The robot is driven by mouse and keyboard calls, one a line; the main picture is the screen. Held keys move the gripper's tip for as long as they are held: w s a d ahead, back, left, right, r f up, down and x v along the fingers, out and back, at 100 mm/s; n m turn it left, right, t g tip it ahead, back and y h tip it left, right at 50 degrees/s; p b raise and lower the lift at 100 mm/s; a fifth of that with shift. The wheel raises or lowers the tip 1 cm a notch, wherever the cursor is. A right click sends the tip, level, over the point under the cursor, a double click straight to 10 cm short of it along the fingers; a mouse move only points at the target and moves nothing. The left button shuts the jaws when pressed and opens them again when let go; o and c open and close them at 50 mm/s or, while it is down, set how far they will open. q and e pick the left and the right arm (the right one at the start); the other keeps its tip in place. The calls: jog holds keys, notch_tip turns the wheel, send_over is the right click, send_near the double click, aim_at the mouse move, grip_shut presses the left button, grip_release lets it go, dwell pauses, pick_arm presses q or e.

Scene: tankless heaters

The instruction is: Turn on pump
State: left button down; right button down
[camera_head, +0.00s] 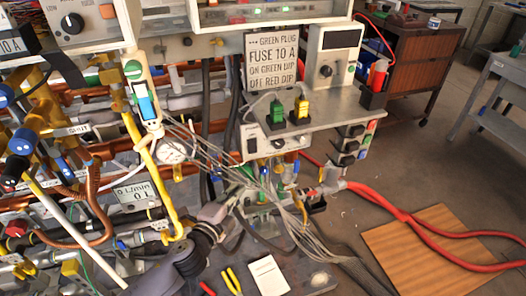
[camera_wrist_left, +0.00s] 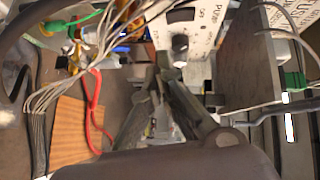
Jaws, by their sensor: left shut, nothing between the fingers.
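A pale control panel (camera_head: 262,143) with a dark knob (camera_head: 278,143) and a black switch (camera_head: 251,145) sits under the grey shelf in the head view. In the left wrist view the panel (camera_wrist_left: 207,32) is close up, with small lettering too blurred to read surely and a black knob (camera_wrist_left: 180,44). My left gripper (camera_head: 240,190) is below the panel, behind thin grey wires that partly hide it. In the wrist view its fingers (camera_wrist_left: 164,72) are together and empty, just short of the knob; I cannot tell if they touch. My right gripper is not in view.
Thin grey wires (camera_head: 325,245) hang across the front. A green plug (camera_head: 277,113) and a yellow plug (camera_head: 301,110) stand on the shelf (camera_head: 340,114). Pipes and valves crowd the left. Red hoses (camera_head: 390,205) and a wooden board (camera_head: 425,250) lie on the floor at right.

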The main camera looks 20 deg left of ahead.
aim_at(252, 146)
pick_arm(q)
jog(key=shift+w+d+r+m+h, duration=0.25)
jog(key=shift+d+r+m+h, duration=0.4)
jog(key=shift+r+m, duration=0.15)
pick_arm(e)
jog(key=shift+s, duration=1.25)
pick_arm(q)
jog(key=shift+w, duration=0.1)
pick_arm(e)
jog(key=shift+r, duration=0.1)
pick_arm(q)
jog(key=a+x, duration=0.2)
jog(key=x, duration=1)
jog(key=shift+w+a+p, duration=0.4)
jog(key=shift+w, duration=0.25)
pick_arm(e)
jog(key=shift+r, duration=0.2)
pick_arm(q)
jog(key=shift+f, duration=0.1)
